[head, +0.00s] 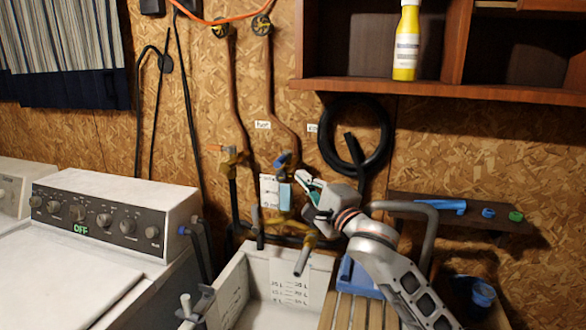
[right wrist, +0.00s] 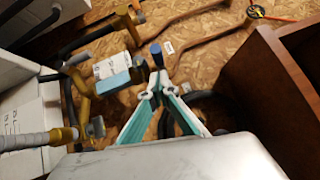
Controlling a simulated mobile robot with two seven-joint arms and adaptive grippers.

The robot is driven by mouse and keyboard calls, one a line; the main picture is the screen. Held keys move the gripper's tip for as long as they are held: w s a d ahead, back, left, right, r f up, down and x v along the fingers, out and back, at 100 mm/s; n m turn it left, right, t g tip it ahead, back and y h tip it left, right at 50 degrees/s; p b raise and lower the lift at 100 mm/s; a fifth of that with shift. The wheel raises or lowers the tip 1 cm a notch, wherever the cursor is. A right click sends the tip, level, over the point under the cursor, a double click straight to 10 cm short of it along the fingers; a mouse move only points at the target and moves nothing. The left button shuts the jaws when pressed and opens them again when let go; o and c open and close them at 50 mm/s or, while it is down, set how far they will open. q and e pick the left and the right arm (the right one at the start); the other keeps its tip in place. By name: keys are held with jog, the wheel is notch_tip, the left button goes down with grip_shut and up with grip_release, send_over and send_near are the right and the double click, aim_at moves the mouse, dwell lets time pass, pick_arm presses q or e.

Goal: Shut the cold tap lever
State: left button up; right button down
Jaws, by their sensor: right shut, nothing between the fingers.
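The cold tap's blue lever (head: 281,160) is on the right copper pipe, by a partly hidden label. It also shows in the right wrist view (right wrist: 156,52), just beyond the fingertips. My right gripper (head: 304,181) is just right of and below the lever in the head view. Its green-and-white fingers (right wrist: 153,79) are shut with nothing between them. In the wrist view the tips look close to the lever; I cannot tell whether they touch it. The other tap (head: 230,155), on the left pipe, has a yellow-orange part. My left gripper is not in view.
A white card (head: 268,188) and a light-blue piece (head: 285,198) are just left of the gripper. A pale sink (head: 232,285) is below. A black hose coil (head: 378,160) hangs behind the right arm. A wooden cabinet (head: 440,90) is above right, a small shelf (head: 480,222) right.

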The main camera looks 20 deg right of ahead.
aim_at(282, 159)
jog(key=f+x, duration=0.1)
jog(key=x, duration=0.5)
jog(key=shift+r, duration=0.45)
jog(key=shift+w+a, duration=0.1)
jog(key=shift+w, duration=0.1)
